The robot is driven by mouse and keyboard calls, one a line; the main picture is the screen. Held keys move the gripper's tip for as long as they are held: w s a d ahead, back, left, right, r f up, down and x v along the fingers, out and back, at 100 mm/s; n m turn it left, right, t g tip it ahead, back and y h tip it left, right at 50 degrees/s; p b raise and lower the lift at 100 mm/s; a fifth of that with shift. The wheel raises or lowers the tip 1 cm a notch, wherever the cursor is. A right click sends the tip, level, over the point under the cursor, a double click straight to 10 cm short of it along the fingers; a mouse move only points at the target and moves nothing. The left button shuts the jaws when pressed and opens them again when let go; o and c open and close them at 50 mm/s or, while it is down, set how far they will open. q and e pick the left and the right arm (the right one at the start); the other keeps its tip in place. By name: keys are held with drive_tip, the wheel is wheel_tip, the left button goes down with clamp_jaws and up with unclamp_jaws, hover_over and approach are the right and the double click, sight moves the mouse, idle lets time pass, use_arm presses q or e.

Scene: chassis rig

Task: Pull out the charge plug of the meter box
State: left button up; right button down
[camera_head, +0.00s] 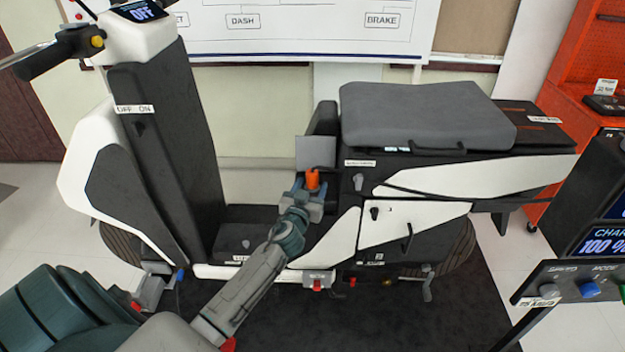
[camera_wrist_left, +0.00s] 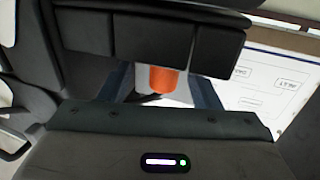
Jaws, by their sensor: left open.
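The orange charge plug (camera_head: 312,179) sits at the front of the scooter's seat section, below a small raised grey flap (camera_head: 315,152). My left gripper (camera_head: 309,187) reaches up to it and is open. In the left wrist view the orange plug (camera_wrist_left: 163,80) shows between my two blue-grey fingers (camera_wrist_left: 160,92), with a pale part beside it. I cannot tell whether the fingers touch it. A black box with a lit "100 %" display (camera_head: 605,235), probably the meter box, stands at the right edge, partly cut off. My right gripper is not in view.
The scooter's grey seat (camera_head: 425,115) and side panels lie right of my gripper, and its dark front column (camera_head: 165,150) lies left. A control panel with knobs (camera_head: 580,285) stands at the lower right. The dark floor mat (camera_head: 400,320) has clear room.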

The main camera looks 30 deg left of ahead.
use_arm(q)
drive_tip(key=shift+a+p+x, duration=0.15)
drive_tip(key=shift+p+x, duration=0.15)
drive_tip(key=shift+x, duration=1.15)
drive_tip(key=shift+a+p+x, duration=0.15)
drive_tip(key=shift+p+x, duration=0.15)
drive_tip(key=shift+x, duration=1.2)
drive_tip(key=shift+s, duration=0.15)
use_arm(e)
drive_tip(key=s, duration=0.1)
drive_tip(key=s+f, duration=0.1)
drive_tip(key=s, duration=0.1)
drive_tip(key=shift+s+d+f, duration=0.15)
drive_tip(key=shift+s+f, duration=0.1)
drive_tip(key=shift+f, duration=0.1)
use_arm(q)
drive_tip(key=shift+c, duration=0.5)
drive_tip(key=c, duration=1.1)
